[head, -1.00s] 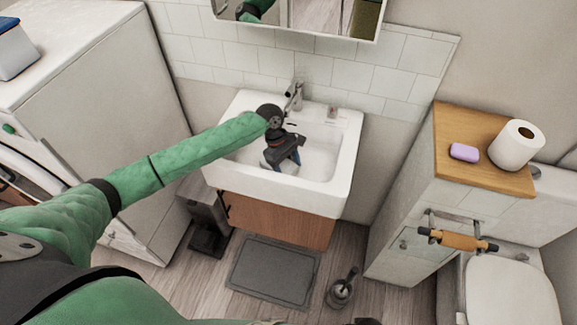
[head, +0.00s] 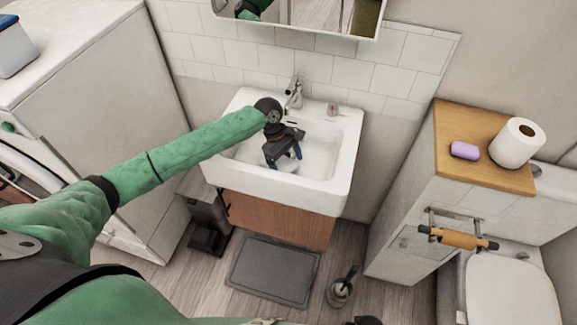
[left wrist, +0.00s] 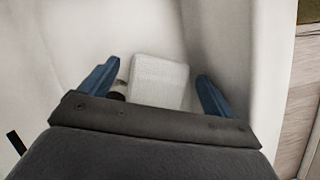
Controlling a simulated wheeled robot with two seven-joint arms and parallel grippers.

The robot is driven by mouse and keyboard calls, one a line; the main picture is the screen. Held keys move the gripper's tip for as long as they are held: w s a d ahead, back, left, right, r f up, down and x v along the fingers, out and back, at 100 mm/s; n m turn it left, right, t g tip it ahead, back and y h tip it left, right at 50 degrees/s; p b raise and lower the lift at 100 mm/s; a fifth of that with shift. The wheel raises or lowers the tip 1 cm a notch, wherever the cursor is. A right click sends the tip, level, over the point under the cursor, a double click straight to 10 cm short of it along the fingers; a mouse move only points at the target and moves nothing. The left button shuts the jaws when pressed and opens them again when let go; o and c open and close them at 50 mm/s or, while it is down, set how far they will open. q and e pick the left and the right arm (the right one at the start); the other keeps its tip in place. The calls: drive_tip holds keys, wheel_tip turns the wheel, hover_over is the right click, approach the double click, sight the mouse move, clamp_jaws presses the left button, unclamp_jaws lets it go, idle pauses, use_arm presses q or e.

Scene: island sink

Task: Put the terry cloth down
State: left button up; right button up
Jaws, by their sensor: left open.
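The terry cloth, a white textured folded piece (left wrist: 158,82), lies in the sink basin near the dark drain in the left wrist view. In the head view a small part of the cloth (head: 283,167) shows below my gripper. My left gripper (head: 285,160) is over the white sink (head: 318,190), pointing down into the basin. In the left wrist view its blue fingers (left wrist: 155,88) are wide apart, one on each side of the cloth, with clear gaps to it. I cannot tell how high the fingers are above the basin floor. My right gripper is not clearly in view.
A chrome faucet (head: 293,95) stands at the back of the sink. A washing machine and white cabinet (head: 100,110) are on the left. A wooden-topped cabinet (head: 450,125) with purple soap (head: 465,150) and a paper roll (head: 516,144) is on the right.

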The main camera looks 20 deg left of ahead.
use_arm(q)
drive_tip(key=b+v, duration=0.2)
drive_tip(key=v, duration=0.8)
drive_tip(key=shift+a+r, duration=0.2)
drive_tip(key=shift+r, duration=0.15)
use_arm(e)
wheel_tip(320, 180, up, 9)
drive_tip(key=w+a, duration=0.1)
drive_tip(key=w, duration=0.1)
drive_tip(key=shift+w+a+f, duration=0.15)
drive_tip(key=shift+a+f, duration=0.05)
drive_tip(key=shift+a, duration=0.1)
use_arm(q)
drive_tip(key=shift+w+r, duration=0.15)
use_arm(e)
drive_tip(key=shift+r, duration=0.1)
